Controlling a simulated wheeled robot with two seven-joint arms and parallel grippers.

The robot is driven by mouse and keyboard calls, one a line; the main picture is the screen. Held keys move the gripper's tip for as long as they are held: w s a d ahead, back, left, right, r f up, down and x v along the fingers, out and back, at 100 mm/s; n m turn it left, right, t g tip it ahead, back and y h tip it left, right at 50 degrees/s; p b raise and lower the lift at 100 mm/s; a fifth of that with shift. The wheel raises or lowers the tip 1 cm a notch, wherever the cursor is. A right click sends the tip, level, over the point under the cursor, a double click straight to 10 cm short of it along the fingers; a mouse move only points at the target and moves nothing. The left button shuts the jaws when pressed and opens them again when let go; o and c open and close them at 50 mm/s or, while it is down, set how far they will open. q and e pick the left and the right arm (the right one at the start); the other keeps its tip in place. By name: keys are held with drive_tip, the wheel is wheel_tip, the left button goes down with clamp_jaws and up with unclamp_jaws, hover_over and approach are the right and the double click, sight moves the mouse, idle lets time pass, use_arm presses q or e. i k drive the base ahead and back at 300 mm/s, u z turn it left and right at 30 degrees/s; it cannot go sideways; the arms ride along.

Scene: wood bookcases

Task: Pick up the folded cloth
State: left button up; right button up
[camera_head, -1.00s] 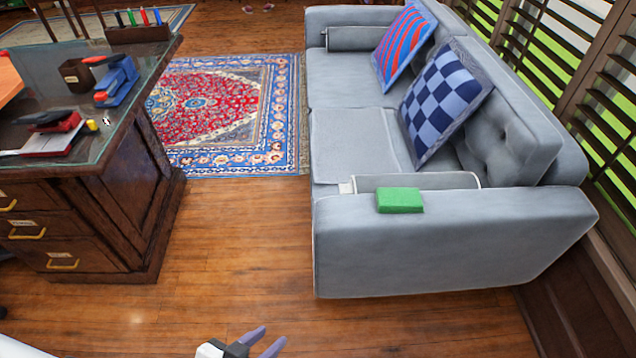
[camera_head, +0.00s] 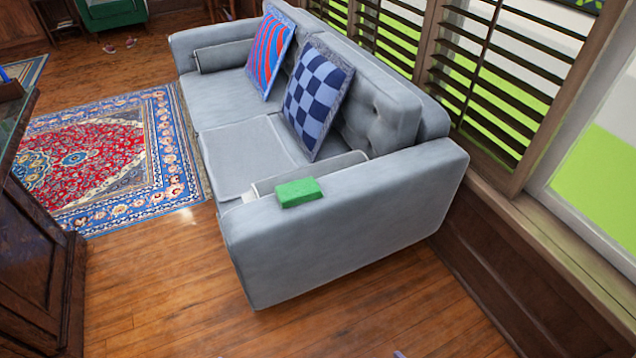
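The folded cloth is a small green block-like bundle (camera_head: 299,192). It lies on top of the near armrest of the grey sofa (camera_head: 330,235), towards the armrest's left end. Nothing covers it, and no gripper is near it. Only a tiny purple sliver shows at the bottom edge, right of centre. It looks like a fingertip of my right gripper (camera_head: 399,354), well below the cloth in the picture. The rest of that gripper is out of frame, so its opening is hidden. My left gripper is not in view.
A checked blue pillow (camera_head: 316,97) and a red-blue striped pillow (camera_head: 271,52) lean on the sofa back. A dark wood desk (camera_head: 35,265) stands at left, a patterned rug (camera_head: 105,160) beyond. Slatted shutters (camera_head: 480,85) line the right wall. Wooden floor (camera_head: 160,290) before the sofa is clear.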

sight(301, 191)
drive_tip(key=i, duration=0.4)
drive_tip(key=u, duration=2.5)
drive_tip(key=i, duration=1.15)
drive_tip(key=u, duration=0.05)
